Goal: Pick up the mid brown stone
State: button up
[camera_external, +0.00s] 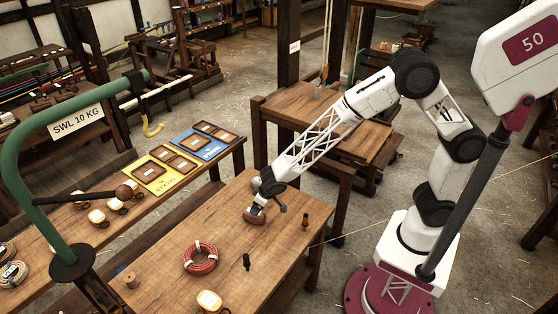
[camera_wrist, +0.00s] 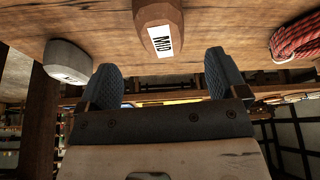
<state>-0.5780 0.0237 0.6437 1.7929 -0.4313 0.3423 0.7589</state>
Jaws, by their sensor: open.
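The mid brown stone (camera_wrist: 158,22) is a faceted brown block with a white label reading MID, at the top centre of the wrist view. In the external view the brown stone (camera_external: 255,216) sits on the wooden table, just below my gripper (camera_external: 266,200) and partly hidden by it. In the wrist view my gripper (camera_wrist: 160,78) has its two dark padded fingers wide apart, with nothing between them. The stone lies beyond the fingertips, roughly centred on the gap. I cannot tell whether any finger touches it.
A grey stone (camera_wrist: 67,58) with a label lies left of the brown one in the wrist view. A red rope coil (camera_external: 201,257), a dark peg (camera_external: 246,261) and a brown peg (camera_external: 305,221) stand about the table. A green hook frame (camera_external: 60,140) rises at left.

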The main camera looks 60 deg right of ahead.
jog(key=shift+x, duration=1.3)
jog(key=shift+x, duration=2.6)
jog(key=c, duration=1.4)
jog(key=shift+r, duration=0.2)
jog(key=shift+r, duration=4.9)
